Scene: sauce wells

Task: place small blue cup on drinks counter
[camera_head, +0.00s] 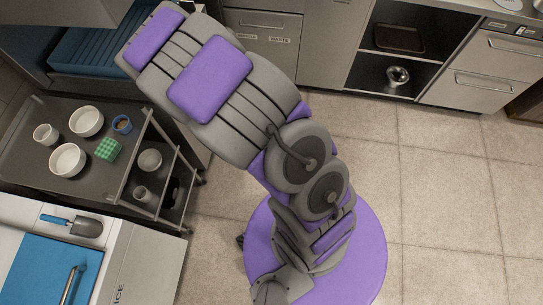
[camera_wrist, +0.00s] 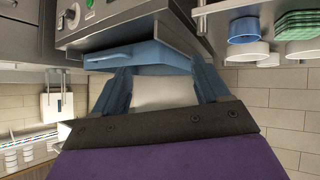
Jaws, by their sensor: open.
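The small blue cup (camera_head: 122,124), with brown contents, stands on the cart's top shelf (camera_head: 40,185) near its right edge in the head view. It also seems to show at the upper right of the wrist view (camera_wrist: 243,29), beside a green checkered item. My gripper (camera_wrist: 160,72) shows only in the wrist view. Its two blue fingers are spread apart with nothing between them, and it is well apart from the cup. A grey machine with a blue front bar (camera_wrist: 140,55) lies beyond the fingertips. I cannot tell which surface is the drinks counter.
White bowls (camera_head: 67,160), a white cup (camera_head: 45,134) and a green checkered item (camera_head: 108,149) crowd the cart around the blue cup. A white ice chest with a blue lid (camera_head: 45,270) and a scoop (camera_head: 85,226) stands in front. The tiled floor (camera_head: 450,200) at right is clear.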

